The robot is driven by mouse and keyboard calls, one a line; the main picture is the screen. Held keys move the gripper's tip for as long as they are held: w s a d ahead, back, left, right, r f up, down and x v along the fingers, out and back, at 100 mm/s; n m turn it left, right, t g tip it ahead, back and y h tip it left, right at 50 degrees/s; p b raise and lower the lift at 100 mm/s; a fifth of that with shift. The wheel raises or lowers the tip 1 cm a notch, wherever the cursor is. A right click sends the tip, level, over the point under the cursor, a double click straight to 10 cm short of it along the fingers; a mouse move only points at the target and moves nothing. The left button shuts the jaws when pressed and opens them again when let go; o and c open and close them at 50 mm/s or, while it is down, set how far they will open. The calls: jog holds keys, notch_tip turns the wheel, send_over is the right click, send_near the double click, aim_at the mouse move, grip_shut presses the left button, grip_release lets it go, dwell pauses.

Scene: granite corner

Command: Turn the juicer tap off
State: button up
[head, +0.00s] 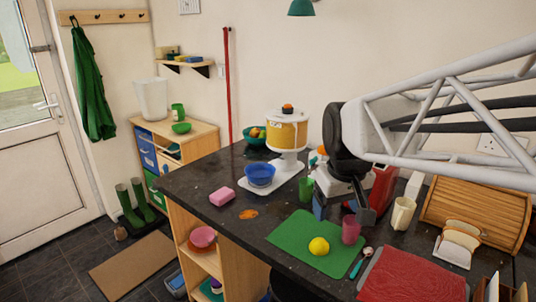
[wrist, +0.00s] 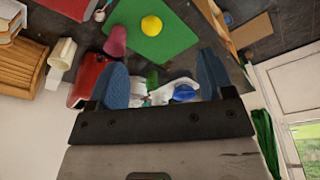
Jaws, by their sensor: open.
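The juicer (head: 287,134) stands at the back of the dark counter in the head view, with a yellow drum on a white stem and base. A blue bowl (head: 260,175) sits on the base at its front; it also shows in the wrist view (wrist: 184,92). The tap is too small to make out. My gripper (head: 343,212) is open and empty, to the right of the juicer and apart from it, pointing down over the counter. In the wrist view its two blue fingers (wrist: 163,85) are spread wide, and the gripper body hides most of the juicer.
A green mat (head: 290,240) with a yellow lemon (head: 319,246) and a pink cup (head: 351,230) lie in front of my gripper. A green cup (head: 306,191) stands between gripper and juicer. An orange patch marks the counter.

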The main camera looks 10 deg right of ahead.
jog(key=w+d+r+n+g, duration=0.1)
jog(key=w+n, duration=0.1)
jog(key=w, duration=0.8)
jog(key=w+d+r+n, duration=0.1)
jog(key=w+d, duration=0.1)
jog(key=w, duration=0.9)
jog(key=n+g, duration=0.1)
jog(key=n, duration=0.3)
send_over(314, 158)
jog(key=f, duration=0.5)
jog(key=shift+s+a, duration=0.1)
jog(key=shift+s, duration=0.1)
jog(key=shift+w+f, duration=0.15)
jog(key=shift+w, duration=0.2)
jog(key=shift+f, duration=0.1)
jog(key=shift+f, duration=3.8)
jog(key=c, duration=0.9)
